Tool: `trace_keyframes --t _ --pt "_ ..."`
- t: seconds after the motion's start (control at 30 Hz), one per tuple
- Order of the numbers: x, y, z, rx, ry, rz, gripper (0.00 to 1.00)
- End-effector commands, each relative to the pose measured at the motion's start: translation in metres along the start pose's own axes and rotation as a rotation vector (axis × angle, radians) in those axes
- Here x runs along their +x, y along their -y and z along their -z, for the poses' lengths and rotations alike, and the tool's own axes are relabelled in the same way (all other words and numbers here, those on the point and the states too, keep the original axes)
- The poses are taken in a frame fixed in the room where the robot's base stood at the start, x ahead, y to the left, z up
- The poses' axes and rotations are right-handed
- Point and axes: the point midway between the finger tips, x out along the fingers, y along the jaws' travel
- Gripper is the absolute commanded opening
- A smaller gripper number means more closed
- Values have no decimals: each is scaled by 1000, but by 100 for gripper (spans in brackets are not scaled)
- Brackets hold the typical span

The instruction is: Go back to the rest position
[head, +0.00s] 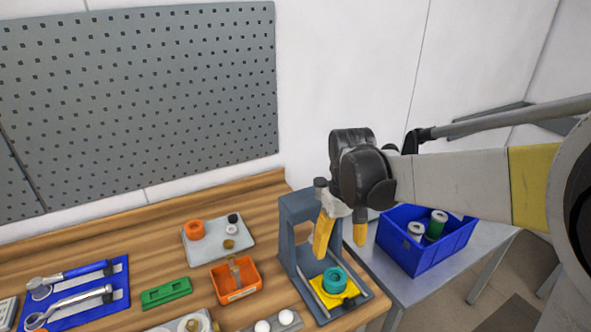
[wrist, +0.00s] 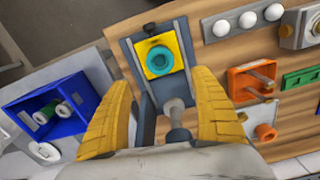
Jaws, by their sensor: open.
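My gripper (head: 341,236) has yellow fingers, spread apart with nothing between them. In the head view it hangs beside and in front of the upright post of a grey-blue press-like stand (head: 288,228). In the wrist view my gripper (wrist: 165,112) points down over the stand, whose frame (wrist: 122,58) shows between and beyond the fingertips. A teal ring-shaped part (head: 335,280) sits on a yellow plate (head: 324,295) at the stand's base. The ring also shows in the wrist view (wrist: 160,61). I cannot tell whether a finger touches the stand.
A blue bin (head: 440,257) with green and white spools stands on a grey side table (head: 385,275) at right. The wooden bench (head: 130,238) holds an orange tray (head: 236,283), a grey plate with small parts (head: 214,250), a green block (head: 166,293) and a blue tool mat (head: 118,291).

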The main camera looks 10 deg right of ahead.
Motion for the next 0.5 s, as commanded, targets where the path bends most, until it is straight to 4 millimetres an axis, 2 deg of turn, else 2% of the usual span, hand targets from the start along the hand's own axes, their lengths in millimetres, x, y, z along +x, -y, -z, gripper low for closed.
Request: trace_keyframes --t 0.17,0.33,0.5 --pt "-11 3 -16 18 -64 -12 73" --pt "-27 10 -54 66 -227 -36 73" --pt "-31 17 -91 117 -409 -53 73"
